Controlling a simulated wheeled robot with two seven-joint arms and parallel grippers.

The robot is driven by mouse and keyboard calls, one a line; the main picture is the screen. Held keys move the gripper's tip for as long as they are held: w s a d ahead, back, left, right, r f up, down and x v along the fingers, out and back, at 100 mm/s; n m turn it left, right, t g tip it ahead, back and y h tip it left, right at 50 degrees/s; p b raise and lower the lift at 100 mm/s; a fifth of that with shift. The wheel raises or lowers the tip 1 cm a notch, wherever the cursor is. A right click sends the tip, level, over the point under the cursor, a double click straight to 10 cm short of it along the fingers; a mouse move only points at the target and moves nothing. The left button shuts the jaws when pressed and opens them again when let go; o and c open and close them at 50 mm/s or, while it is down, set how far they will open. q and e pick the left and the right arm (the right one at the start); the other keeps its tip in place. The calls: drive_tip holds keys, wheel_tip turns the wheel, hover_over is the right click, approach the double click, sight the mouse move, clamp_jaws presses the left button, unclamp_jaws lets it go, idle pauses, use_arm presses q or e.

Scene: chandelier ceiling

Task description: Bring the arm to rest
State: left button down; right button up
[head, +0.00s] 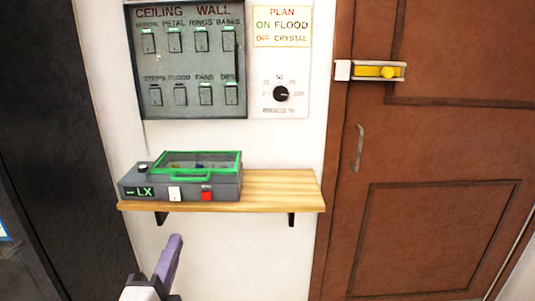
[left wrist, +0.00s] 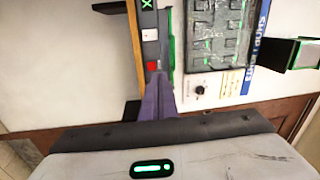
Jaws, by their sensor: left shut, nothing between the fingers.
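My left gripper (head: 170,255) shows at the bottom of the head view, below the wooden shelf, with its purple fingers pressed together and nothing between them. It is apart from the shelf and the wall panel. In the left wrist view its purple fingers (left wrist: 160,95) point toward the grey LX box, and the picture is turned on its side. My right gripper is in neither view.
The grey LX box (head: 224,187) with a green-framed lid sits on the wooden shelf (head: 285,188). Above hang a switch panel (head: 190,73), a dial (head: 281,94) and a plan sign (head: 282,27). A brown door (head: 445,140) with a yellow bolt (head: 375,71) stands at the right.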

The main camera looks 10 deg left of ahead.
use_arm(q)
drive_tip(key=s+d+f+n+g+h, duration=0.1)
drive_tip(key=s+f+n+g, duration=0.2)
drive_tip(key=f, duration=0.6)
drive_tip(key=s+d+f+n+g+h, duration=0.1)
drive_tip(key=s+f+n+g, duration=0.15)
drive_tip(key=f, duration=0.65)
drive_tip(key=s+d+f+n+g+h, duration=0.2)
drive_tip(key=s+d+f+n+g, duration=0.2)
drive_tip(key=s+f+n, duration=0.4)
drive_tip(key=s+f+g, duration=0.1)
drive_tip(key=s+f, duration=0.6)
drive_tip(key=s, duration=0.1)
drive_tip(key=shift+d+f+h, duration=0.3)
drive_tip(key=shift+d, duration=0.1)
